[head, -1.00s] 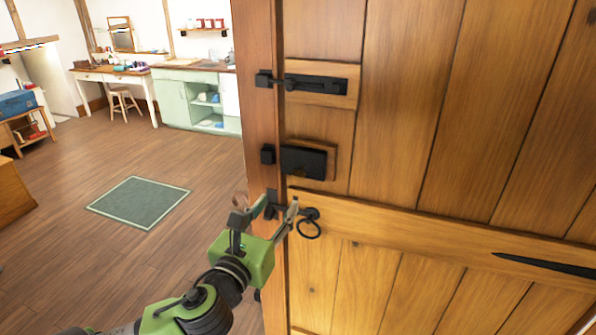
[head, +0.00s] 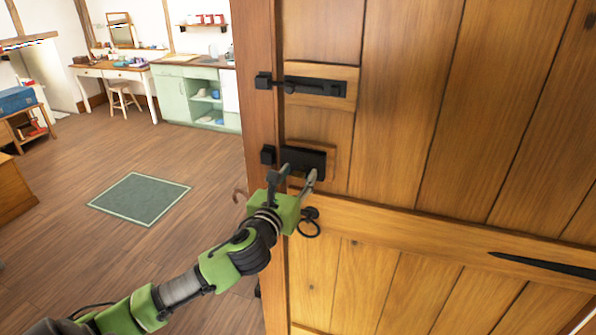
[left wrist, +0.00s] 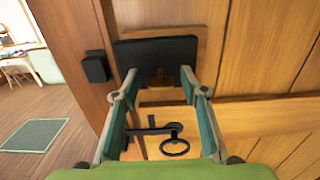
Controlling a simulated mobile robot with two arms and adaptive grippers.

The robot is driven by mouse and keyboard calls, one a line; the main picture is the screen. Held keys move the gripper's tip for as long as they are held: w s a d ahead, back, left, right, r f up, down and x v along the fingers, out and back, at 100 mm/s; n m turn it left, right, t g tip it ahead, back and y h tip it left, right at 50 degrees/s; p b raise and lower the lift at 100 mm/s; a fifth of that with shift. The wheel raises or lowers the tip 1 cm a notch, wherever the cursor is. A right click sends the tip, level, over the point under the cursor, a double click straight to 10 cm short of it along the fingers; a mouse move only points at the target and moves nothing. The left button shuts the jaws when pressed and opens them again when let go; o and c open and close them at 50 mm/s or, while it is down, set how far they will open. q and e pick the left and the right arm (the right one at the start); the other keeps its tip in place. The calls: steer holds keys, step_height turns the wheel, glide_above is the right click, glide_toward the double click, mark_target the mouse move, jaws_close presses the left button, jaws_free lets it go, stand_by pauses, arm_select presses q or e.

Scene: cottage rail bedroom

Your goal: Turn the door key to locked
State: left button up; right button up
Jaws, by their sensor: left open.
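A black lock box (head: 316,158) is fixed to the wooden door near its left edge. It also shows in the left wrist view (left wrist: 150,50). A small dark brownish piece, seemingly the key (left wrist: 160,82), shows at the lower middle of the box; its angle is too unclear to tell. My left gripper (head: 299,174) is open in front of the box. In the left wrist view its fingertips (left wrist: 159,74) lie on either side of the small piece, with nothing visibly gripped. The fingers partly hide the box in the head view. My right gripper is not in view.
A black bolt (head: 315,87) is above the lock box, and a black ring handle (head: 310,228) hangs below it. A black keeper block (head: 268,154) is on the frame at left. Open floor with a green rug (head: 140,198) lies left of the door.

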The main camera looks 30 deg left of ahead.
arm_select(q)
steer(key=shift+w, duration=0.3)
steer(key=c, duration=1.1)
steer(key=shift+c, duration=0.2)
